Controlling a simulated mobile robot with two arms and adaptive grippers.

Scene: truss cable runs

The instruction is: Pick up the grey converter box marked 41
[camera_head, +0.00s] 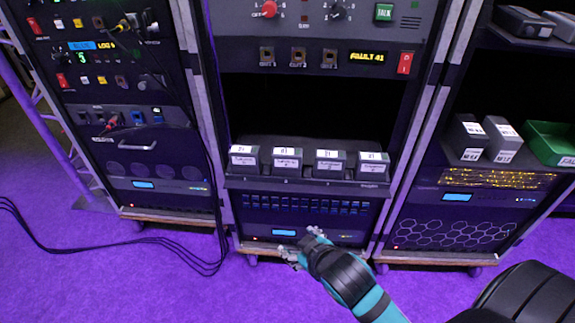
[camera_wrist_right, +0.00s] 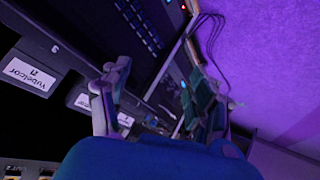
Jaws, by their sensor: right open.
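Several dark grey converter boxes with white labels stand in a row on the middle rack's shelf in the head view, at the left end (camera_head: 244,158), second (camera_head: 287,160), third (camera_head: 330,162) and right end (camera_head: 372,165). Their numbers are too small to read surely, so I cannot tell which is 41. My right gripper (camera_head: 292,252) is open and empty, low in front of the rack, below the shelf. In the right wrist view its fingers (camera_wrist_right: 165,108) are spread, with a labelled box (camera_wrist_right: 38,72) at the left. My left gripper is not in view.
The shelf lip (camera_head: 305,186) runs under the boxes, with a dark open bay above. A display (camera_head: 367,58) reads FAULT 41. The right rack holds more grey boxes (camera_head: 502,139) and a green tray (camera_head: 548,128). Black cables (camera_head: 120,240) lie on the purple floor at left.

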